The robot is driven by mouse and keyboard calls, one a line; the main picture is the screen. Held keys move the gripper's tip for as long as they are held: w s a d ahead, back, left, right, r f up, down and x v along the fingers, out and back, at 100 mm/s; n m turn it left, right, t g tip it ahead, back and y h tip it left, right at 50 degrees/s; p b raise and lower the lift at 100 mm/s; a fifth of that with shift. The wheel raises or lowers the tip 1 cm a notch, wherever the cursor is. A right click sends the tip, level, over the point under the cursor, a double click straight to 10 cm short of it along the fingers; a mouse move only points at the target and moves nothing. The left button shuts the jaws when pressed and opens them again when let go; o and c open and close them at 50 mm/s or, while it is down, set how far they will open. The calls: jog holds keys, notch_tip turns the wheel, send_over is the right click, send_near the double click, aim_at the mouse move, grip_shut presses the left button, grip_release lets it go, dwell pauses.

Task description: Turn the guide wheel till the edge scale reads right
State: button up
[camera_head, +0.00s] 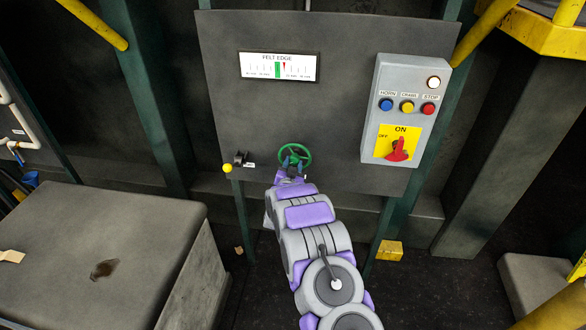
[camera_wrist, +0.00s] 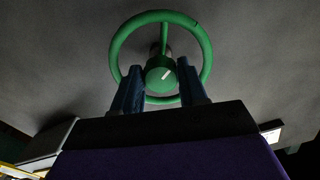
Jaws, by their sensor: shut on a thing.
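The green guide wheel (camera_head: 308,154) is on the lower middle of the grey panel. The edge scale (camera_head: 300,67), marked FELT EDGE, is above the wheel. Its red pointer (camera_head: 284,67) stands just right of the green band (camera_head: 278,70).
A yellow-knobbed lever (camera_head: 239,159) is left of the wheel. A grey control box (camera_head: 402,108) with HORN, CRAWL and STOP buttons and a red switch (camera_head: 397,150) is on the right. A grey block (camera_head: 90,240) stands at lower left. A yellow block (camera_head: 390,250) is low on the right.

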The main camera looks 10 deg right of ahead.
jog(key=m+b, duration=0.4)
jog(key=m, duration=0.1)
jog(key=m+b, duration=0.2)
jog(key=shift+a+f+m, duration=0.15)
jog(key=shift+f+m, duration=0.2)
jog(key=shift+m, duration=0.05)
jog(key=shift+r+m+b, duration=0.1)
jog(key=shift+m+b, duration=0.2)
jog(key=shift+b, duration=0.05)
jog(key=shift+r, duration=0.1)
jog(key=o, duration=0.9)
jog(key=shift+w, duration=0.1)
jog(key=shift+o, duration=0.8)
jog(key=shift+r, duration=0.15)
